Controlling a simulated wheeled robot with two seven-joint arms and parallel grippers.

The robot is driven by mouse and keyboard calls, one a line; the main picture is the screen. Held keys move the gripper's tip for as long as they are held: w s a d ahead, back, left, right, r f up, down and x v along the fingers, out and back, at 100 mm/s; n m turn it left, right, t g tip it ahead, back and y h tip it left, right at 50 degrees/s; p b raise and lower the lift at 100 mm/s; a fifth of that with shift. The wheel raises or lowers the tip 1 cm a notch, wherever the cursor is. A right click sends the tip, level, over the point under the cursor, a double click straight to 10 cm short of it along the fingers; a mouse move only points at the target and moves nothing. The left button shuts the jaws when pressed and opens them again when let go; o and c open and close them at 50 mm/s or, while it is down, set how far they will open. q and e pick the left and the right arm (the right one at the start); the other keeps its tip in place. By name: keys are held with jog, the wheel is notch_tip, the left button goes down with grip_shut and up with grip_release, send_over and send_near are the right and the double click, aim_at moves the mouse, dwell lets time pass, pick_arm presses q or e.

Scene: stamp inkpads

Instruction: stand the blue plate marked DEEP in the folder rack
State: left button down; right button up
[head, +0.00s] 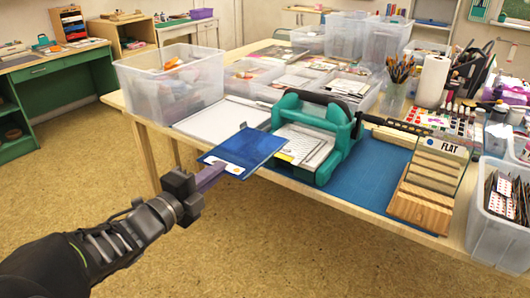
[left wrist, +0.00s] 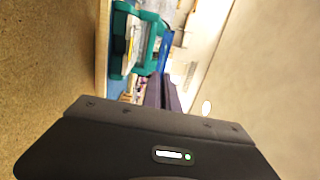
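A blue plate (head: 243,150) with a pale strip and a small orange dot along its near edge is in the head view. No word on it can be read. My left gripper (head: 212,176) is shut on its near left edge and holds it out roughly flat, at the front edge of the table. In the left wrist view the plate (left wrist: 166,48) shows as a narrow blue strip beyond the fingertips (left wrist: 162,92). The wooden folder rack (head: 421,207) stands at the table's front right, with a clear plate marked FLAT (head: 453,149) upright in it. My right gripper is out of view.
A teal die-cutting machine (head: 346,140) stands on a blue mat (head: 376,176) between the held plate and the rack. Clear bins (head: 172,92) stand behind left, and another bin (head: 490,232) is right of the rack. Paint bottles and a paper roll (head: 432,82) stand behind the rack.

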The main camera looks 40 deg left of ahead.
pick_arm(q)
jog(key=s+a+r+n+g+y+p, duration=0.2)
jog(key=a+r+n+g+y+p, duration=0.15)
jog(key=a+g+p, duration=0.3)
jog(key=s+a+r+n+g+y+p, duration=0.1)
jog(key=a+r+n+g+y+p, duration=0.1)
jog(key=a+n+g+p, duration=0.45)
jog(key=s+d+r+g+h+p, duration=0.3)
jog(key=d+r+h+p, duration=0.1)
jog(key=d+p, duration=0.3)
jog(key=s+d+r+g+h+p, duration=0.2)
jog(key=s+d+r+h+p, duration=0.2)
jog(key=p, duration=0.6)
jog(key=d+r, duration=0.2)
jog(key=d, duration=0.1)
jog(key=shift+d+r+g, duration=0.15)
jog(key=shift+r+g, duration=0.25)
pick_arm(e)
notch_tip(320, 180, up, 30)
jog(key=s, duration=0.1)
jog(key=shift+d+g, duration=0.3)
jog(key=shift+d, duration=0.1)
pick_arm(q)
jog(key=shift+s, duration=0.1)
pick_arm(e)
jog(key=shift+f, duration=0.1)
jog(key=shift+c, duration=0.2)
